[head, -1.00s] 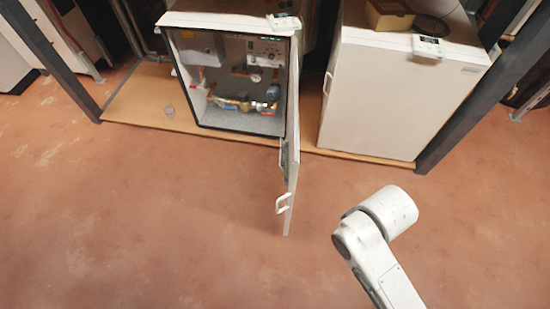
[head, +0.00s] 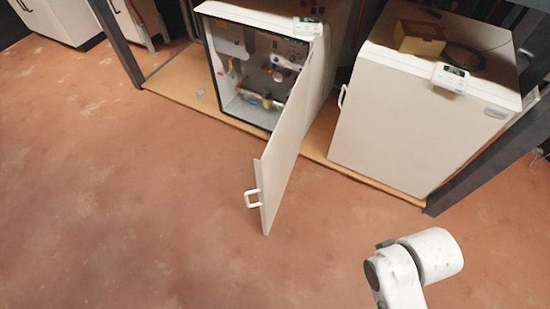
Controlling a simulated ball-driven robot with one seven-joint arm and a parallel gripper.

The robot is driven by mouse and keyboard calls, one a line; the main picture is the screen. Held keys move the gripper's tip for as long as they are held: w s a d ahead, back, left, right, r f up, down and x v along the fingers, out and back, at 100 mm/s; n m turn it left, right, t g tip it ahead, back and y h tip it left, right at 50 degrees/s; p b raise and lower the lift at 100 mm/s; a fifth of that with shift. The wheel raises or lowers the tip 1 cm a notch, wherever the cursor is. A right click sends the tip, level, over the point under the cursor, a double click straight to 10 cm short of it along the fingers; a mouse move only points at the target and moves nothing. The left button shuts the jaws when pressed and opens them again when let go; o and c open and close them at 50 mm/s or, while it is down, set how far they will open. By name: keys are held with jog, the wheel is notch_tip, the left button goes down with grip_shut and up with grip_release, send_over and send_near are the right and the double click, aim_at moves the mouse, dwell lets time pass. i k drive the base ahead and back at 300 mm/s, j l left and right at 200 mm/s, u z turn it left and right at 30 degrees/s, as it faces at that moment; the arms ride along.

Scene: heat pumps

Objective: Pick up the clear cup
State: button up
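The clear cup (head: 200,92) looks like a small, pale, see-through object on the wooden shelf board, just left of the open heat pump cabinet. It is small and far off, so its details are hard to tell. My arm shows at the lower right in the head view, well away from the cup and over the floor. My gripper is not in view.
The open cabinet (head: 260,19) has its white door (head: 285,150) swung out over the floor. A closed white cabinet (head: 415,115) stands right of it, with a yellow box (head: 420,38) on top. Dark posts (head: 116,42) frame the board (head: 172,78). The floor (head: 120,190) at left is clear.

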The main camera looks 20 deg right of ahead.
aim_at(201, 93)
jog(key=i+j+u, duration=0.9)
jog(key=i+u, duration=0.45)
jog(key=i, duration=0.15)
jog(key=i+z, duration=0.2)
jog(key=i, duration=0.35)
jog(key=i+j+z, duration=0.15)
jog(key=i, duration=0.35)
jog(key=i+j+z, duration=0.2)
jog(key=i, duration=0.3)
jog(key=i+l+z, duration=0.15)
jog(key=i+z, duration=0.9)
jog(key=i+l, duration=0.1)
jog(key=i, duration=0.35)
jog(key=i+l+z, duration=0.1)
jog(key=i, duration=0.35)
